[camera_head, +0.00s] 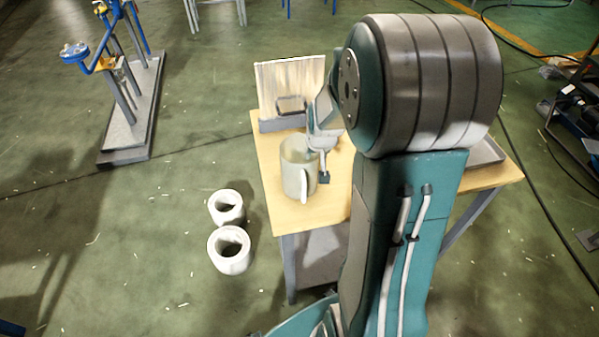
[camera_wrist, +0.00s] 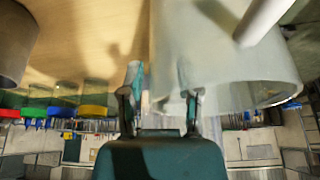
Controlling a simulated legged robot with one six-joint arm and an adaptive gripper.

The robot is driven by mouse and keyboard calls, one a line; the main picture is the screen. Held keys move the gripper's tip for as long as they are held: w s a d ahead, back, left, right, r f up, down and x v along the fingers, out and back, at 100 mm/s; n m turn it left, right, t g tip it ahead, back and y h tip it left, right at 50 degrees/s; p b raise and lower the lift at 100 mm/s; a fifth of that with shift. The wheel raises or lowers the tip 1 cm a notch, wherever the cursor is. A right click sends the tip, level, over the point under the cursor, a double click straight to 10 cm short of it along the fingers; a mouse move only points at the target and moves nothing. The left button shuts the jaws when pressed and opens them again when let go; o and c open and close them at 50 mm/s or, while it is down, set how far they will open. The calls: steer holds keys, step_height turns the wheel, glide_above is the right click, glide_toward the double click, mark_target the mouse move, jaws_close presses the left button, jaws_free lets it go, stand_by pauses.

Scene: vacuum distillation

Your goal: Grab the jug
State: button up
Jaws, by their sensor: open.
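The jug (camera_head: 297,172) is a pale grey, see-through cylinder with a light handle (camera_head: 303,186). It stands upright on the wooden table (camera_head: 325,205) near its left edge. In the wrist view the jug (camera_wrist: 225,50) fills the upper right, with its handle (camera_wrist: 262,18) at the top right edge. My gripper (camera_head: 322,160) is at the jug's right side in the head view, partly hidden by my arm. In the wrist view my gripper (camera_wrist: 160,98) is open, with the right finger overlapping the jug near its rim and the left finger beside it. I cannot tell whether they touch.
A ribbed upright panel on a grey base (camera_head: 281,123) stands at the table's back left. A grey tray (camera_head: 487,152) is at the right. Two white hollow cylinders (camera_head: 230,250) stand on the floor left of the table. A blue pipe stand (camera_head: 130,115) is farther left.

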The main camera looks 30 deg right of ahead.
jaws_close()
